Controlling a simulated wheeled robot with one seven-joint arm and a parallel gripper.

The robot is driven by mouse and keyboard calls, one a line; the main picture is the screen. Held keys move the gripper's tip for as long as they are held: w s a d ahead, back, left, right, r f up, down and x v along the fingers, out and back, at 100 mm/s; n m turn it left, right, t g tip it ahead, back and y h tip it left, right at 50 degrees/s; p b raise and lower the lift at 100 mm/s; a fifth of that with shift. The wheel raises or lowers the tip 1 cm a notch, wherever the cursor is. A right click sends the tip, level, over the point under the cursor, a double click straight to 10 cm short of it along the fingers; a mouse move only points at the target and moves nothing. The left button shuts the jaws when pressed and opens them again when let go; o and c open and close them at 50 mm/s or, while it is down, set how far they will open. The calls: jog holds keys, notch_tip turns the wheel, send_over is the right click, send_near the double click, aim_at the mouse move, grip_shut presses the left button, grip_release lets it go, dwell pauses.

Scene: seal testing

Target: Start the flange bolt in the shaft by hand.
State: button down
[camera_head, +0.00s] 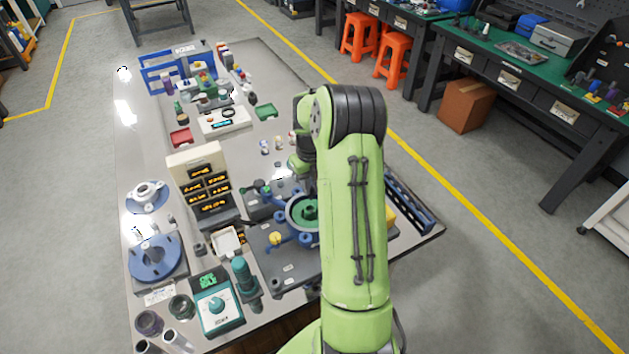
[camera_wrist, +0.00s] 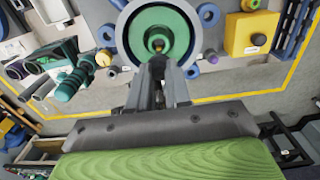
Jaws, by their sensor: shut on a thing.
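The green flange (camera_wrist: 178,25) sits inside a pale round housing (camera_wrist: 125,22) at the top middle of the wrist view. In the head view the green part (camera_head: 309,211) shows in its round housing, partly behind my arm. My gripper (camera_wrist: 160,62) is shut, its fingertips over the flange's centre. The shaft itself is hidden.
Blue round knobs surround the housing on its base plate (camera_head: 275,262). A yellow box (camera_wrist: 246,35) stands to its right in the wrist view. A parts organiser (camera_head: 197,165), a teal-faced meter (camera_head: 217,305) and a blue flanged disc (camera_head: 154,257) crowd the table's left side.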

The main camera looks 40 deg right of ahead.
notch_tip(320, 180, down, 3)
jog(key=shift+a+b, duration=0.1)
jog(key=shift+b, duration=0.6)
jog(key=shift+w+a+r+n+p, duration=0.1)
jog(key=shift+r+n+p, duration=0.15)
jog(key=shift+n+p, duration=0.4)
jog(key=shift+n, duration=0.95)
jog(key=n, duration=0.8)
jog(key=shift+n, duration=0.4)
jog(key=shift+f, duration=0.1)
jog(key=shift+f+b, duration=0.85)
jog(key=shift+f, duration=0.05)
jog(key=shift+f+b, duration=0.8)
jog(key=shift+f, duration=0.25)
